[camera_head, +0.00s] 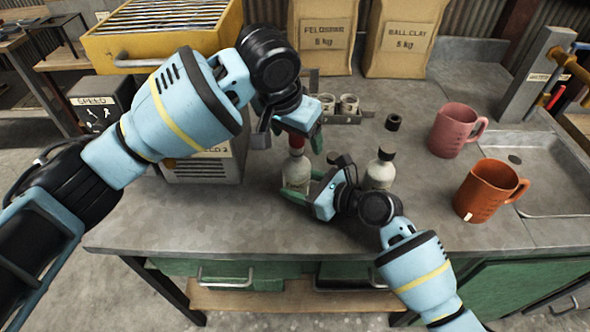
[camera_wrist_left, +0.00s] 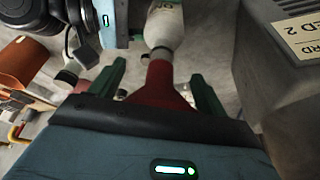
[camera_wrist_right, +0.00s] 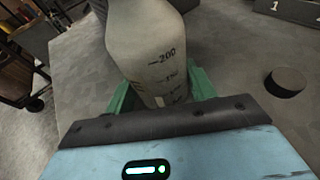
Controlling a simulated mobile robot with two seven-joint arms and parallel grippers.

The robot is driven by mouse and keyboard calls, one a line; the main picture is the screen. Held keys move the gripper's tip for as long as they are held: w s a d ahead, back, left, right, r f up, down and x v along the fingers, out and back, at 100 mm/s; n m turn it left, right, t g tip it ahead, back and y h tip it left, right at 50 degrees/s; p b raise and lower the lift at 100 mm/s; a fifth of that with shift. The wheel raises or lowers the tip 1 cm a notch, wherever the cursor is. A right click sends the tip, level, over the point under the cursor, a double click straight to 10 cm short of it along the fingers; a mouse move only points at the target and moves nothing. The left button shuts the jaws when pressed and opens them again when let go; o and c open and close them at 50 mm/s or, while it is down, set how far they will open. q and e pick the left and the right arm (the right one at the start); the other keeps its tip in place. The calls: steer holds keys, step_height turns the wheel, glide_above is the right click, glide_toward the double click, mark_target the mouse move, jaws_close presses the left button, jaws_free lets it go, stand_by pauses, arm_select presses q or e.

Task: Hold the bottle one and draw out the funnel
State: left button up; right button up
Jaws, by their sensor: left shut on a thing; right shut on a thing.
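A pale bottle with volume marks (camera_head: 296,172) stands on the grey bench. My right gripper (camera_head: 305,190) is shut around its body, and the right wrist view shows the bottle (camera_wrist_right: 148,45) between the green fingers. The red funnel (camera_head: 296,141) is right above the bottle's mouth. My left gripper (camera_head: 297,122) is shut on the funnel from above. In the left wrist view the funnel (camera_wrist_left: 161,82) has its narrow end at the bottle's neck (camera_wrist_left: 162,50); how deep the spout sits inside is hidden.
A second bottle with a dark cap (camera_head: 380,170) stands just right of my right gripper. A pink jug (camera_head: 452,130) and an orange jug (camera_head: 485,190) stand by the sink. A grey box (camera_head: 203,168) is close on the left. A dark cap (camera_wrist_right: 286,81) lies on the bench.

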arm_select(q)
steer(key=shift+r, duration=2.35)
arm_select(e)
steer(key=o, duration=0.8)
steer(key=shift+o, duration=0.2)
steer(key=shift+d, duration=0.1)
steer(key=v, duration=1.2)
arm_select(q)
steer(key=shift+s, duration=0.15)
arm_select(e)
steer(key=shift+s, duration=0.15)
